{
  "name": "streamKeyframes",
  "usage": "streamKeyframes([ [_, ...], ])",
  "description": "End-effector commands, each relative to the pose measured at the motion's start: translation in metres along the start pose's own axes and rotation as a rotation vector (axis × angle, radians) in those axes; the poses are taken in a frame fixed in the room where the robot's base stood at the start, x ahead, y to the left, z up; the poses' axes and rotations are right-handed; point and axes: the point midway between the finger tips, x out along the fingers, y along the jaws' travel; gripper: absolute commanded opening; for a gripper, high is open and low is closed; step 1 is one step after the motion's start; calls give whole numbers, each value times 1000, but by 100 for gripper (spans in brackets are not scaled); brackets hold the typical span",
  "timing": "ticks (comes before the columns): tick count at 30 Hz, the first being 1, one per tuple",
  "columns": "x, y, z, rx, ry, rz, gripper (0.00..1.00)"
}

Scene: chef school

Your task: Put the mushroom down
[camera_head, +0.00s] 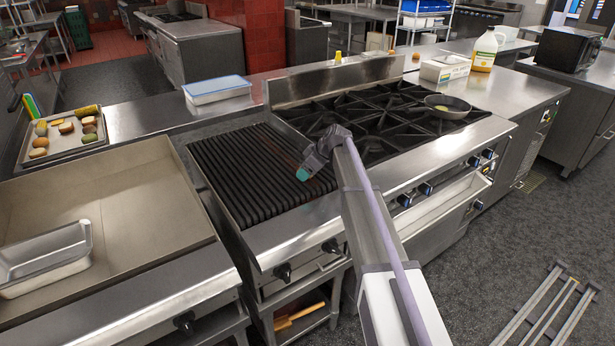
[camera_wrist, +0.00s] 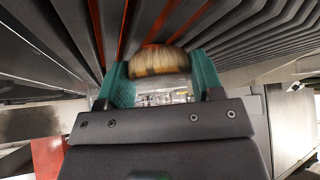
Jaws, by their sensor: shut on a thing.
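The mushroom (camera_wrist: 159,60) shows in the wrist view as a rounded tan-brown piece between the two green fingertips. My gripper (camera_wrist: 157,85) is shut on it. The grill's dark bars lie right beyond the mushroom in that view; I cannot tell whether it touches them. In the head view my gripper (camera_head: 302,174) is over the right part of the black ribbed grill (camera_head: 240,172). The mushroom is hidden there behind the gripper.
A tray (camera_head: 80,151) of several food pieces lies at the left. A metal pan (camera_head: 45,262) sits on the flat griddle (camera_head: 120,215). A burner range (camera_head: 400,115) with a frying pan (camera_head: 447,106) is to the right. A lidded container (camera_head: 217,90) stands behind the grill. Most of the grill is bare.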

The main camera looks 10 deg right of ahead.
Motion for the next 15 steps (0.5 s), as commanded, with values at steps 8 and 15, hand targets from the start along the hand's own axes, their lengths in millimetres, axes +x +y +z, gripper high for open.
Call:
streamKeyframes([
  [8,1,0,1,0,0,0,65],
  [15,1,0,1,0,0,0,86],
])
